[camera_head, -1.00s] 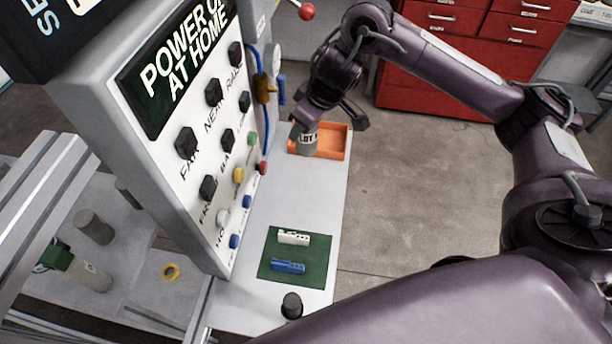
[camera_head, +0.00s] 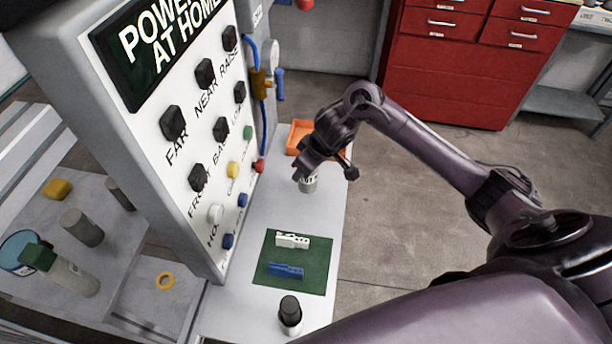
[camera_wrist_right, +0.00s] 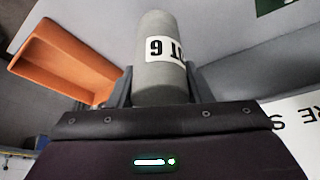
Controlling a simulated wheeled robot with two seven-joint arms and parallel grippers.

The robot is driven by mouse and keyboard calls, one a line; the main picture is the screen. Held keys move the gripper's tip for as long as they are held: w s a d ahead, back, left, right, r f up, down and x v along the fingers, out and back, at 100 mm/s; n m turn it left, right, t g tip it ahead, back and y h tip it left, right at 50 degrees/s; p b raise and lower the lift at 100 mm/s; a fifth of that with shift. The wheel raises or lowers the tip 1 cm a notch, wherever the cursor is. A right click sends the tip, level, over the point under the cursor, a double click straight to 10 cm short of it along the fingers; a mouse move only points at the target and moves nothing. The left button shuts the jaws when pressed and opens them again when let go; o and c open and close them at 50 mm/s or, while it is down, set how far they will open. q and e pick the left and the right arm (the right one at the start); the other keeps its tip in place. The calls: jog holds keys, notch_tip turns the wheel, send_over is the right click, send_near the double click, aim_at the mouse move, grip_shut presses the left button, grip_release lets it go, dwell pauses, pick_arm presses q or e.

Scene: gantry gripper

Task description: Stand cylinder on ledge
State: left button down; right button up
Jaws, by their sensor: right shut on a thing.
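A grey cylinder (camera_head: 309,184) with a white lettered label is in my right gripper (camera_head: 306,176), over the light grey ledge (camera_head: 262,215) beside the control panel. In the right wrist view the cylinder (camera_wrist_right: 160,60) stands out from between the two fingers, which grip its sides. Its label reads something like "LOT 6", upside down in that view. Whether its lower end touches the ledge cannot be told. My left gripper is not in view.
An orange tray (camera_head: 299,132) is behind the cylinder. A green mat (camera_head: 310,258) with a white and a blue piece lies nearer, and a black-capped bottle (camera_head: 290,312) stands at the front. The panel (camera_head: 150,150) with several knobs walls the left side.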

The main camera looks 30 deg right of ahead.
notch_tip(320, 180, down, 3)
jog(key=shift+w+f, duration=0.1)
jog(key=shift+f, duration=0.05)
jog(key=shift+f, duration=0.1)
jog(key=o, duration=1.3)
jog(key=shift+f, duration=0.1)
jog(key=shift+r, duration=0.3)
jog(key=p+v, duration=0.1)
jog(key=v, duration=1.1)
